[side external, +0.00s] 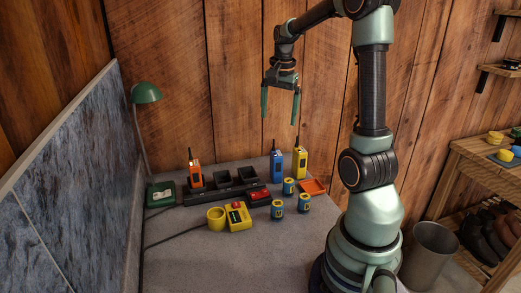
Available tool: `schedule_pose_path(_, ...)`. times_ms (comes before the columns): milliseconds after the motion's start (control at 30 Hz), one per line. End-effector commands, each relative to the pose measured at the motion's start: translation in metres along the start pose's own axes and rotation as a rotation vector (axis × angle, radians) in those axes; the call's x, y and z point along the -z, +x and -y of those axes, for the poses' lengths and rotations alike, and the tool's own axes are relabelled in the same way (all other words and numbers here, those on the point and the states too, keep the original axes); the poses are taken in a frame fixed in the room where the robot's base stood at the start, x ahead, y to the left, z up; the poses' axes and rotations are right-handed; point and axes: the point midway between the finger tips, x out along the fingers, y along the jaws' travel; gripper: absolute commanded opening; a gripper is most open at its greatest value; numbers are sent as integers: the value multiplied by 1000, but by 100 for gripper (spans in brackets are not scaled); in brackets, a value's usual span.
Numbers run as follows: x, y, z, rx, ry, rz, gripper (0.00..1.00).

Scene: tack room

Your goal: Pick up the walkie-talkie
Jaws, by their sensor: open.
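Three walkie-talkies stand upright on the grey table in the side external view. The orange walkie-talkie (195,177) is at the left end of a black charger rack (232,190); two other bays look empty. The blue walkie-talkie (277,166) and the yellow walkie-talkie (300,163) stand side by side behind and right of the rack. My gripper (279,118) points down with its green fingers apart. It is empty and appears above the blue and yellow ones; its exact depth is hard to tell.
Several small things crowd the table: blue-and-yellow cylinders (277,209), an orange tray (313,186), a red item (259,197), a yellow cup (215,218), a yellow box (237,217) and a green box (161,194). A green lamp (146,93) stands left. The front table area is clear.

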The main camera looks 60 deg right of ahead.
Motion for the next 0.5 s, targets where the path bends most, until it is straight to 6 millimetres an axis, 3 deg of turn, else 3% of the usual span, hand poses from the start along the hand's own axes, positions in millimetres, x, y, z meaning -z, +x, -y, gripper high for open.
schedule_pose_path(33,23,11,-12,-26,108,16,100)
schedule_pose_path(200,67,32,-43,-77,358,48,100)
schedule_pose_path(333,81,40,-55,-95,444,59,100)
schedule_pose_path(500,81,59,-59,-100,461,63,100)
